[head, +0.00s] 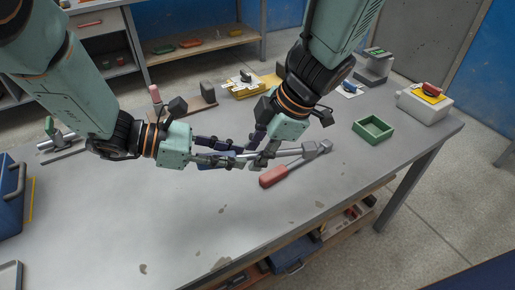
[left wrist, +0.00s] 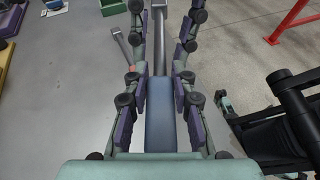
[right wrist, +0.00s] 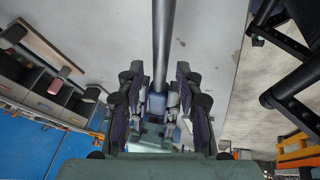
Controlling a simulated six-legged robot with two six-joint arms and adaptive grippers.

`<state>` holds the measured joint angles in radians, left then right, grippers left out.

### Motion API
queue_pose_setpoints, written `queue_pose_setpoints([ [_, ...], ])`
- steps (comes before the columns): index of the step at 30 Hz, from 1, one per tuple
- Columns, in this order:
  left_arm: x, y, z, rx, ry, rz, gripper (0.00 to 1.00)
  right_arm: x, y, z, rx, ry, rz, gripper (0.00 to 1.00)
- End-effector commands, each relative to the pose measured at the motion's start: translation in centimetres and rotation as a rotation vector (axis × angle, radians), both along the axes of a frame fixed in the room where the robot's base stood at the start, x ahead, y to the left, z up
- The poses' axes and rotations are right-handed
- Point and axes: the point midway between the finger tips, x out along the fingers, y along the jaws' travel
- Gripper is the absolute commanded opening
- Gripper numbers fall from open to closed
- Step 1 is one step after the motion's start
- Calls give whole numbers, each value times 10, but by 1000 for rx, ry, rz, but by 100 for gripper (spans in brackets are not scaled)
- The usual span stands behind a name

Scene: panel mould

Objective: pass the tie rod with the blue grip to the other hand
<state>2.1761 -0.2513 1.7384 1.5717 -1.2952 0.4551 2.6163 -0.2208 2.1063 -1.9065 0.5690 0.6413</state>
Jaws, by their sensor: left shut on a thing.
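The tie rod with the blue grip (head: 230,162) is held above the table. My left gripper (head: 228,157) is shut on its blue grip, which lies between the fingers in the left wrist view (left wrist: 160,115). Its grey shaft points away from the left gripper, to the right in the head view. My right gripper (head: 262,155) is at the shaft, close to the left fingers. In the right wrist view its fingers (right wrist: 160,105) stand apart on both sides of the rod (right wrist: 163,40). Fingers partly hide the grip in the head view.
A tie rod with a red grip (head: 273,177) lies on the table just below the grippers. A green tray (head: 373,130) and a box with a red button (head: 427,98) stand on the right. A blue case (head: 10,198) is at the left. The front table is clear.

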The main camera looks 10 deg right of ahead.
Motion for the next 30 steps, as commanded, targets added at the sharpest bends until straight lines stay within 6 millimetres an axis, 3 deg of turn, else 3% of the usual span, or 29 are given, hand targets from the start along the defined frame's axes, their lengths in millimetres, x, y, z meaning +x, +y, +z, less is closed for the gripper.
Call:
queue_pose_setpoints([
  [11, 0, 0, 0, -1, -1, 0, 0, 0, 0, 0, 0, 0, 0, 0],
  [20, 0, 0, 0, -1, -1, 1, 0, 0, 0, 0, 0, 1, 0, 0],
  [21, 0, 0, 0, 0, -1, 1, 28, 0, 0, 1, 1, 0, 1, 0],
  [30, 0, 0, 0, 0, 0, 0, 51, 0, 0, 0, 1, 0, 0, 0],
])
